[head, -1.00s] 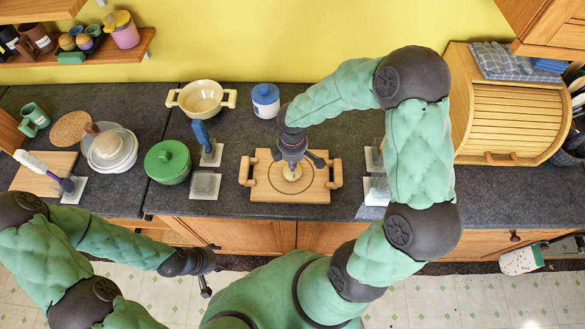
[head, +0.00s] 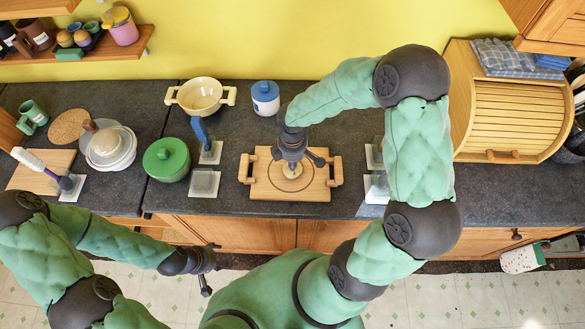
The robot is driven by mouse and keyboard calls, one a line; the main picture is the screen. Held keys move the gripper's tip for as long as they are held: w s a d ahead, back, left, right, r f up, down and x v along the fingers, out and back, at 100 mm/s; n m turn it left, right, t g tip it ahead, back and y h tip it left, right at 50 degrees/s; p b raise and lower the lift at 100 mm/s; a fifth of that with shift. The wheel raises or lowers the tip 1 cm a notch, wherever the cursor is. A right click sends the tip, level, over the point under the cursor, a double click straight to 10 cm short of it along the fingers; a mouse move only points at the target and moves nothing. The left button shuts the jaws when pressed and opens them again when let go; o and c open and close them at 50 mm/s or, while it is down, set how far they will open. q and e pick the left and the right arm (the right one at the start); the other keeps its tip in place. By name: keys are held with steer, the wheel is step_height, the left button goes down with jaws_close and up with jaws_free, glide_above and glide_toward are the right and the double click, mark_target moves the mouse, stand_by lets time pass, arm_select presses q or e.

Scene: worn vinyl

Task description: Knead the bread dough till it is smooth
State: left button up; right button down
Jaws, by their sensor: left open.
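The pale bread dough (head: 291,171) is a small lump on a wooden board (head: 257,187) with two side handles and a ring marked on it. My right gripper (head: 293,163) points down right over the dough and hides part of it. I cannot tell whether it touches the dough, or whether its fingers are open or shut. My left gripper (head: 209,270) is open and empty, low in front of the counter's edge, left of the board.
A green lidded pot (head: 167,160), a cream two-handled pot (head: 200,96) and a blue-lidded jar (head: 265,97) stand around the board. A blue-handled tool (head: 201,131) stands at its left. A wooden bread box (head: 505,115) fills the right.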

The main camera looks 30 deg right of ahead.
steer(key=shift+f+b, duration=0.35)
steer(key=shift+f, duration=0.15)
steer(key=shift+r, duration=0.1)
steer(key=shift+r+p, duration=0.9)
steer(key=shift+r, duration=0.1)
steer(key=shift+r, duration=0.1)
steer(key=shift+r+p, duration=2.05)
steer(key=shift+r, duration=0.4)
steer(key=shift+f, duration=0.1)
